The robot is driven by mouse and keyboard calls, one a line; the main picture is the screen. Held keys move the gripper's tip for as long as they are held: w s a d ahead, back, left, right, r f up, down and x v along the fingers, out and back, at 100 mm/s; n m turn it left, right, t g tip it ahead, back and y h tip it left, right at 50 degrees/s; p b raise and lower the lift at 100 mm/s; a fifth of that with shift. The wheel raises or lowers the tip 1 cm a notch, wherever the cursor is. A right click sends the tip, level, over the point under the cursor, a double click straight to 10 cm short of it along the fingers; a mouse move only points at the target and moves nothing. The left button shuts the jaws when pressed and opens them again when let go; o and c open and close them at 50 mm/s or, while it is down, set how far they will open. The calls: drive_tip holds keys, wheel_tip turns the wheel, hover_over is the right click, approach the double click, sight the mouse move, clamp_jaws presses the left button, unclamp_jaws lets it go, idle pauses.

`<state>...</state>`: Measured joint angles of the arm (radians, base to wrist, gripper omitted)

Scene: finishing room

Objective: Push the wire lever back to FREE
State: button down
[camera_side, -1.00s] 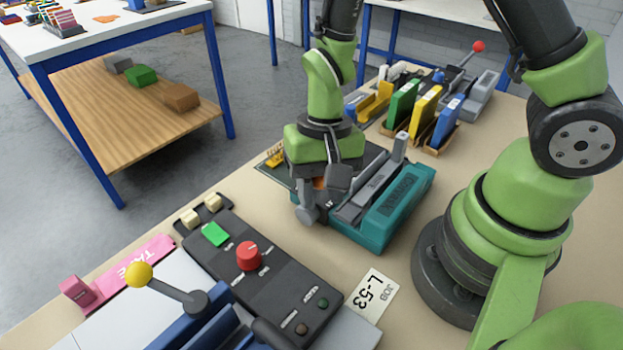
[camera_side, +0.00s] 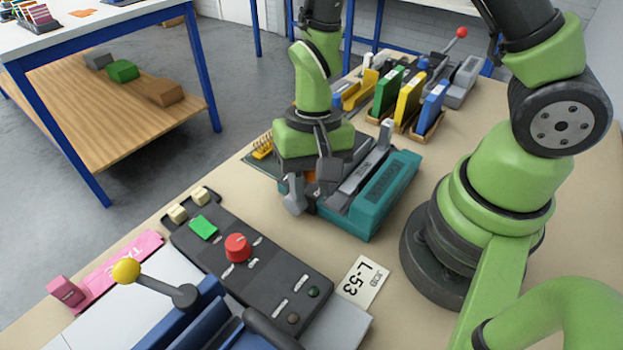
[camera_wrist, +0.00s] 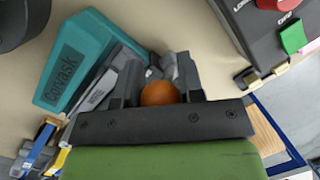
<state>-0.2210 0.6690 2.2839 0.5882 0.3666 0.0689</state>
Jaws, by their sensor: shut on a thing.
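The teal machine (camera_side: 385,196) stands on the bench beside my gripper, with a grey bar along its top. It also shows at the upper left of the wrist view (camera_wrist: 75,62). My gripper (camera_side: 311,182) is low at the machine's left end. In the wrist view, my gripper (camera_wrist: 160,82) is shut on a round orange knob (camera_wrist: 159,94), which looks like the end of the wire lever. Only a bit of the orange knob (camera_side: 309,176) shows in the side view. The lever's shaft is mostly hidden by the fingers. I cannot read any FREE mark.
A dark control panel (camera_side: 262,272) with a red knob (camera_side: 237,247) lies in front of the machine. A blue device with a yellow-ball lever (camera_side: 126,271) is at the lower left. Upright coloured folders (camera_side: 408,100) stand behind. A job card (camera_side: 363,281) lies on bare bench.

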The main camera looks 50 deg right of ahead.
drive_tip(key=shift+d, duration=0.15)
idle(0.7)
drive_tip(key=c, duration=0.8)
unclamp_jaws()
drive_tip(key=shift+o, duration=0.2)
drive_tip(key=shift+w+r, duration=0.1)
drive_tip(key=shift+r, duration=0.45)
drive_tip(key=v, duration=0.8)
drive_tip(key=shift+d+r, duration=0.1)
drive_tip(key=shift+r, duration=0.3)
drive_tip(key=shift+c, duration=0.3)
